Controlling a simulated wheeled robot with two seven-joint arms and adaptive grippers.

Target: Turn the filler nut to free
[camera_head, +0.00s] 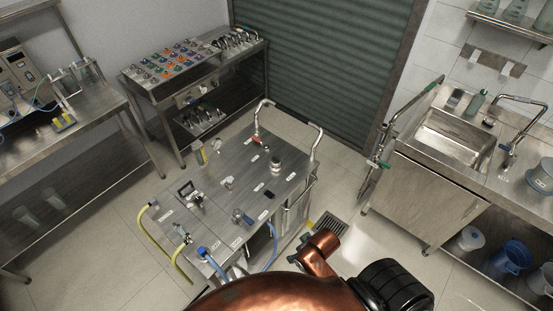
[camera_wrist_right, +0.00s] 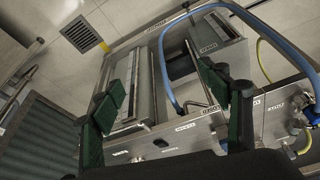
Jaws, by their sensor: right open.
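The steel skid (camera_head: 180,222) stands in the middle of the head view with several labelled fittings on its top. A round, stacked metal fitting (camera_head: 276,165) sits near its right side, and a smaller metal fitting (camera_head: 228,183) sits near the middle. I cannot tell which fitting is the filler nut; its label is too small to read. My right gripper (camera_wrist_right: 168,112) is open and empty in its wrist view, its green-padded fingers apart in front of the skid's panels. My left gripper is out of view.
Yellow and blue hoses (camera_head: 152,240) hang at the skid's near left. A bent handrail (camera_head: 316,140) rises at its far right. A button console (camera_head: 175,62) stands behind, a sink (camera_head: 455,135) at right. A floor drain (camera_head: 330,226) lies right of the skid. My copper arm covers the bottom.

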